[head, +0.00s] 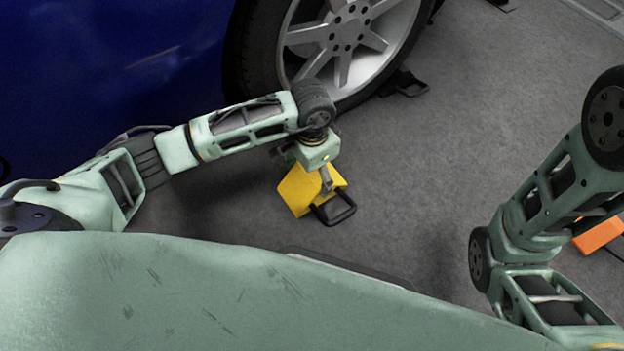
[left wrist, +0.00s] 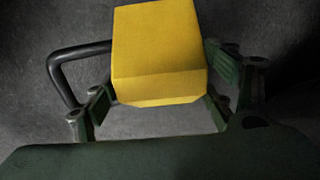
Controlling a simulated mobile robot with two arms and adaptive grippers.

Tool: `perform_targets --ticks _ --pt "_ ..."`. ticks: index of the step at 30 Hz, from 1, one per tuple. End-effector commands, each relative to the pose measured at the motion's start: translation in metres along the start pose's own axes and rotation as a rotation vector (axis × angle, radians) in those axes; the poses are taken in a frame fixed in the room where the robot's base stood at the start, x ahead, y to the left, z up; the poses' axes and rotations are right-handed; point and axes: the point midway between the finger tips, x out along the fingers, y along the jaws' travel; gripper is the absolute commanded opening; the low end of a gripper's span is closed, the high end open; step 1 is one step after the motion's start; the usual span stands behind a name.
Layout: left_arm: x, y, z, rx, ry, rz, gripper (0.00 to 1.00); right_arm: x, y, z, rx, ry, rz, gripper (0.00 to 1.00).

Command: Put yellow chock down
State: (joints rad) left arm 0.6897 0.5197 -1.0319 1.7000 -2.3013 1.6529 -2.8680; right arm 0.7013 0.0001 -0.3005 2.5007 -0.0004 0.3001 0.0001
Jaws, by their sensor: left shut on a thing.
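The yellow chock (head: 299,190) is a wedge with a black handle, below the car's wheel in the head view. My left gripper (head: 325,180) is shut on it from above. In the left wrist view the chock (left wrist: 158,55) sits between the two fingers of my left gripper (left wrist: 158,95), with its black handle out to the left. The grey floor shows around it; I cannot tell whether the chock touches the floor. My right arm is at the right of the head view, and its gripper is not visible.
A blue car (head: 110,60) stands at the upper left, with its silver-spoked wheel (head: 348,35) close above my left gripper. A black object (head: 404,84) lies on the floor by the tire. An orange thing (head: 597,235) shows at the right edge. The grey floor (head: 430,160) between is clear.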

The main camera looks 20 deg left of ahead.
Motion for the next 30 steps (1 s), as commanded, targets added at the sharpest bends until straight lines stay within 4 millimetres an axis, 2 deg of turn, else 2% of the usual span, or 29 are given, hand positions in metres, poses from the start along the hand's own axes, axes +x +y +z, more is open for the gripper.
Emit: perform_targets --ticks 1,5,18,19,25,30 --pt "0.013 0.001 0.0 0.0 0.0 0.003 0.19 -0.011 -0.002 -0.004 0.0 0.0 0.0 0.0" --pt "0.025 0.001 -0.001 -0.001 0.002 0.001 0.19 -0.021 -0.004 -0.007 0.0 0.0 0.0 0.0" --pt "0.029 0.0 -0.001 0.0 0.002 -0.001 0.19 -0.024 -0.005 -0.008 0.0 -0.002 0.0 0.0" --pt "0.03 0.0 0.0 -0.001 -0.001 0.0 0.78 -0.025 -0.005 -0.008 0.0 -0.002 0.0 0.0" --pt "0.029 0.0 0.0 -0.001 -0.002 0.0 0.96 -0.024 -0.005 -0.008 0.0 -0.002 0.0 0.0" --pt "0.029 0.0 0.0 -0.001 -0.002 0.0 0.96 -0.024 -0.005 -0.007 0.0 -0.002 0.0 0.0"
